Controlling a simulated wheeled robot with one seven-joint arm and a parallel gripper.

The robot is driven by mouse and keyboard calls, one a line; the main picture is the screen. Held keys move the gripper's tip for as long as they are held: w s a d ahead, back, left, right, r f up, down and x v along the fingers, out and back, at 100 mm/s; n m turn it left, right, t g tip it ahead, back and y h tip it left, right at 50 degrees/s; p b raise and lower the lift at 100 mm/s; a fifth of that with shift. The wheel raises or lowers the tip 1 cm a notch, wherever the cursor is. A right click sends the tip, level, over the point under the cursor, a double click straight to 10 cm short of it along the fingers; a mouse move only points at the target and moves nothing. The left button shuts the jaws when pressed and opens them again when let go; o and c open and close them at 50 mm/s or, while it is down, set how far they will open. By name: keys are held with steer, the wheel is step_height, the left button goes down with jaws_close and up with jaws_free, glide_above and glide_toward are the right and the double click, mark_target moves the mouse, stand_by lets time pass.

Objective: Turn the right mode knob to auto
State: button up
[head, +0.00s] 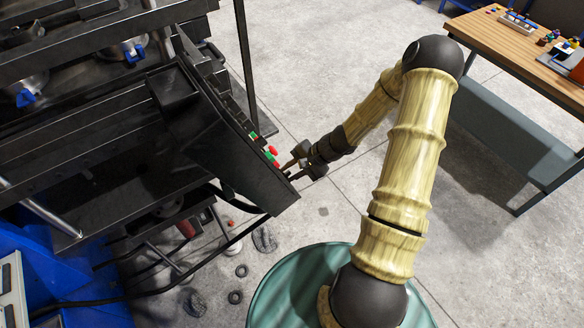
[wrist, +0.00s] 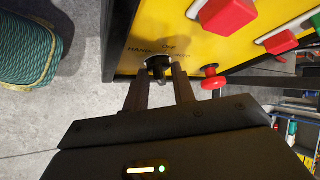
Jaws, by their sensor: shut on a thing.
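The mode knob (wrist: 158,64) is small and black and sits on a yellow control panel (wrist: 155,22). "OFF" is printed above it and "HAND" to its left. My gripper (wrist: 159,78) is shut on the knob, with one finger on each side, in the wrist view. The knob's exact pointing is hard to tell. In the head view, my gripper (head: 292,170) reaches the lower right end of the dark control box (head: 225,140), and the knob is too small to make out.
Red buttons (wrist: 228,14) and a green button (wrist: 281,42) stick out of the panel. A small red knob (wrist: 211,80) sits close beside my right-hand finger. The black press frame (head: 70,110) is at left, a wooden workbench (head: 500,38) at upper right.

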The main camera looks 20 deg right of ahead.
steer(key=m+g+p, duration=0.1)
steer(key=p, duration=0.1)
steer(key=m+g+h+p, duration=0.1)
steer(key=p, duration=0.2)
steer(key=shift+w+a+r+p, duration=0.2)
steer(key=shift+r+p, duration=0.1)
steer(key=shift+r, duration=0.1)
steer(key=shift+w+m+g+h+p, duration=0.1)
steer(key=shift+m+g+h+p, duration=0.45)
steer(key=shift+m+p, duration=0.2)
steer(key=shift+w+f+m+g+p, duration=0.1)
steer(key=shift+f+m+g+p, duration=0.25)
steer(key=shift+m+g, duration=0.4)
steer(key=shift+w+f+m+g+h+b, duration=0.15)
steer(key=shift+m+g+h+b, duration=0.3)
steer(key=shift+m+g, duration=0.4)
steer(key=shift+w+f+m+g+b, duration=0.15)
steer(key=shift+m+g+b, duration=0.5)
steer(key=shift+g+b, duration=0.4)
steer(key=shift+m+g+b, duration=1)
steer(key=shift+b, duration=0.35)
steer(key=o, duration=0.6)
steer(key=shift+w, duration=0.1)
steer(key=shift+o, duration=0.2)
steer(key=shift+a, duration=0.1)
